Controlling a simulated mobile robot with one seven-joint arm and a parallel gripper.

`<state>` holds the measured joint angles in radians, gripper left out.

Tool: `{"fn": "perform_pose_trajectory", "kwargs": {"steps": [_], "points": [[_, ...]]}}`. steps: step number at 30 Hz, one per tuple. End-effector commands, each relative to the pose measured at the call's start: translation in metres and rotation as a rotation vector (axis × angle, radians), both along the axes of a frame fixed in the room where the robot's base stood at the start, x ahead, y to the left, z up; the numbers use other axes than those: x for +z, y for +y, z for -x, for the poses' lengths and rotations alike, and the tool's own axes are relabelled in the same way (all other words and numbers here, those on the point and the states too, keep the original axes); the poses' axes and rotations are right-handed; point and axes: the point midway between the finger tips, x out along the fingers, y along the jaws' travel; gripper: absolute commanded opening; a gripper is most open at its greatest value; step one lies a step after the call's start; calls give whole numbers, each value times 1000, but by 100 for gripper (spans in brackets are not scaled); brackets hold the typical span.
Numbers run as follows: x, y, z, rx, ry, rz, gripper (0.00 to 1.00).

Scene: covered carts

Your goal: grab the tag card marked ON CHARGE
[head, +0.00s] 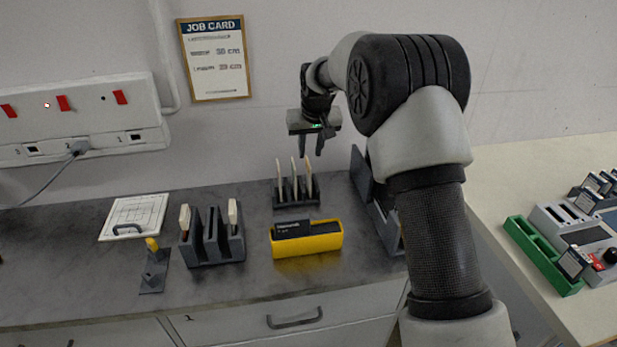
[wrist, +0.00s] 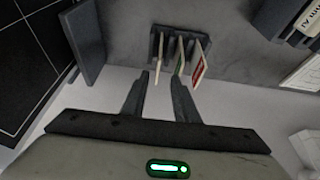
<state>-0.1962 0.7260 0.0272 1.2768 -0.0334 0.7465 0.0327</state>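Three thin tag cards stand upright in a small dark slotted rack (head: 297,206) at the back of the grey bench; the rack also shows in the wrist view (wrist: 157,45). No wording is readable, so I cannot tell which is marked ON CHARGE. My gripper (head: 314,148) is open and empty, above and apart from the cards. Its spread fingers also show in the wrist view (wrist: 160,82).
A larger dark slotted holder (head: 228,248) with two pale-topped cards stands left, beside a yellow box (head: 320,244). A dark upright organiser (head: 362,172) is right of the rack. A charger strip (head: 75,110) and job card (head: 214,60) are on the wall.

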Motion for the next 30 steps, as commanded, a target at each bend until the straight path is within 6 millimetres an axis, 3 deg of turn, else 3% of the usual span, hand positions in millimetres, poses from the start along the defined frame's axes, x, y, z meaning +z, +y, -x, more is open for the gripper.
{"fn": "perform_pose_trajectory", "kwargs": {"steps": [4, 14, 21, 30], "points": [[-28, 2, -11, 0, 2, 0, 27], [-52, 3, -23, 0, 1, 0, 27], [-82, 5, -41, 0, 1, 0, 27], [-90, 6, -44, 0, 0, 0, 27]]}}
